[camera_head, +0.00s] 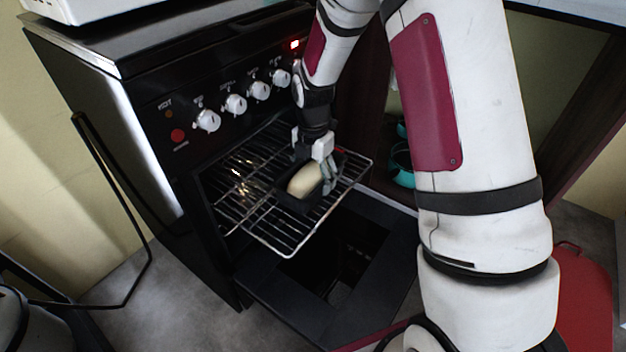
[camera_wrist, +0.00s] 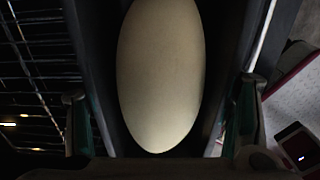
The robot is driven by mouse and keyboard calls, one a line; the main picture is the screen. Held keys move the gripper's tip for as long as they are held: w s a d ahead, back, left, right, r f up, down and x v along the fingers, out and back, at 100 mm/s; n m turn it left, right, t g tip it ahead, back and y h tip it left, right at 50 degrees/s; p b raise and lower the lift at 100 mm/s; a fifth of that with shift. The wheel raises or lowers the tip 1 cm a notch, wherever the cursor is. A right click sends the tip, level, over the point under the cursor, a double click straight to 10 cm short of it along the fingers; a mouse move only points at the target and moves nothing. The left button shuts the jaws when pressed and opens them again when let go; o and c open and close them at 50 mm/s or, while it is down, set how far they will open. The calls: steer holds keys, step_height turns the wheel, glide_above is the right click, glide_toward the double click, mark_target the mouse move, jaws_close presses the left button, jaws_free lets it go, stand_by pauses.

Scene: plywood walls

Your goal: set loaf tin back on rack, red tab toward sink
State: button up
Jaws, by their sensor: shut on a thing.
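The dark loaf tin (camera_head: 283,187) holds a pale oval loaf (camera_head: 304,180) and is at the pulled-out wire oven rack (camera_head: 262,235). I cannot tell whether its base touches the wires. My gripper (camera_head: 322,171) points down at the tin and is shut on it. In the wrist view, the loaf (camera_wrist: 160,75) fills the middle between the tin's dark long walls (camera_wrist: 95,60), with a gripper finger (camera_wrist: 160,128) on each side.
The black oven (camera_head: 190,110) stands at the left with white knobs. Its open door (camera_head: 375,260) lies below the rack. Teal dishes (camera_head: 403,170) sit in a dark cabinet to the right. A red object (camera_head: 585,300) is at the lower right. The rack's left part is bare.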

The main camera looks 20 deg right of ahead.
steer(key=shift+f, duration=0.1)
steer(key=o, duration=1.3)
step_height(320, 180, up, 12)
steer(key=p, duration=0.6)
steer(key=s+r+m, duration=0.7)
steer(key=s+r, duration=0.2)
steer(key=r, duration=0.2)
steer(key=s+r+m, duration=0.2)
steer(key=s+m, duration=0.4)
steer(key=s, duration=0.3)
steer(key=s+a+r+m, duration=0.1)
steer(key=s+r+m, duration=0.1)
steer(key=s+m, duration=0.4)
steer(key=s+r+m, duration=0.3)
steer(key=s+m, duration=0.3)
steer(key=s, duration=0.7)
steer(key=shift+s+a, duration=0.15)
steer(key=shift+s, duration=0.2)
